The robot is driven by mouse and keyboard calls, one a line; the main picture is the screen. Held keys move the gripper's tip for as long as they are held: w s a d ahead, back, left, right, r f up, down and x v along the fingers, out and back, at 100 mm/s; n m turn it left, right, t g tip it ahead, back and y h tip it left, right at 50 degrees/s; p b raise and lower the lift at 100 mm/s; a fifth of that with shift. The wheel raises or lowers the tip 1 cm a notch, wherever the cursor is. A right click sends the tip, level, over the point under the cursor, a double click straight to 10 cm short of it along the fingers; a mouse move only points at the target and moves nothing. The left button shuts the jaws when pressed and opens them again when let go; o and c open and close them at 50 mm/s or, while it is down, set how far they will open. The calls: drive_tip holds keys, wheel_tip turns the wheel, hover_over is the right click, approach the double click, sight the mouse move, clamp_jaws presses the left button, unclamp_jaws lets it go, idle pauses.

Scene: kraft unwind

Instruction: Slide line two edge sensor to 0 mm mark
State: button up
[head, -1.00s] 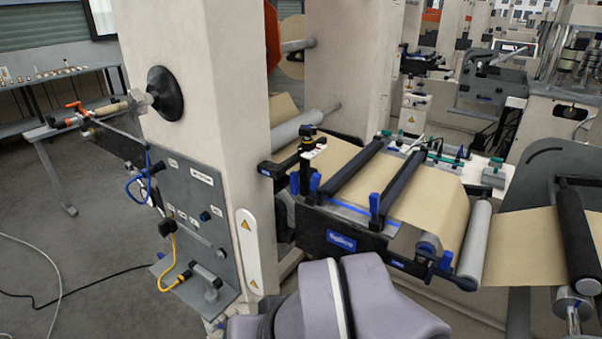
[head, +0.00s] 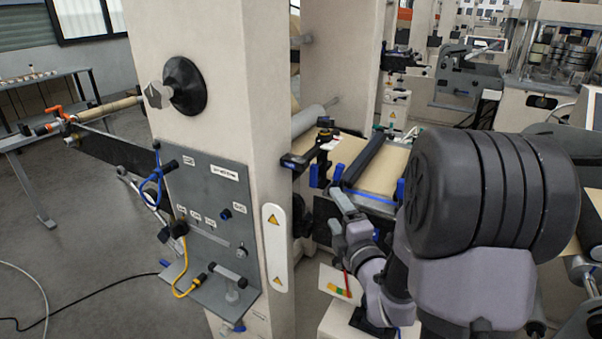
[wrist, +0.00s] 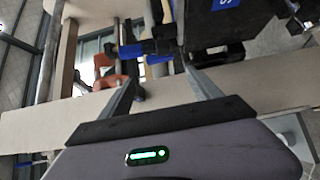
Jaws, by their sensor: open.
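The likely edge sensor, a small black upright unit (head: 325,138), sits on a dark rail (head: 296,162) beside the tan column, by the left edge of the kraft web (head: 348,150). Its scale and 0 mm mark are too small to read. My gripper (head: 338,200) is below and slightly right of it, apart from it, partly hidden by my wrist. In the wrist view, my gripper (wrist: 165,88) has its two fingers spread, with nothing held between them. Dark parts with a blue knob (wrist: 130,50) show beyond the fingertips; I cannot tell whether they touch.
A tan column (head: 205,90) with a grey control panel (head: 215,205) stands left of my arm. Dark bars (head: 362,160) cross the web close to my gripper. My arm hides much of the web unit. Open floor (head: 90,240) lies at left, with loose cables.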

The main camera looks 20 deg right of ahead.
sight(315, 178)
drive_tip(key=w, duration=0.5)
drive_tip(key=w+d, duration=0.1)
drive_tip(key=w, duration=0.5)
drive_tip(key=w+d, duration=0.1)
drive_tip(key=w, duration=0.4)
drive_tip(key=shift+w+b, duration=0.3)
drive_tip(key=shift+b, duration=0.05)
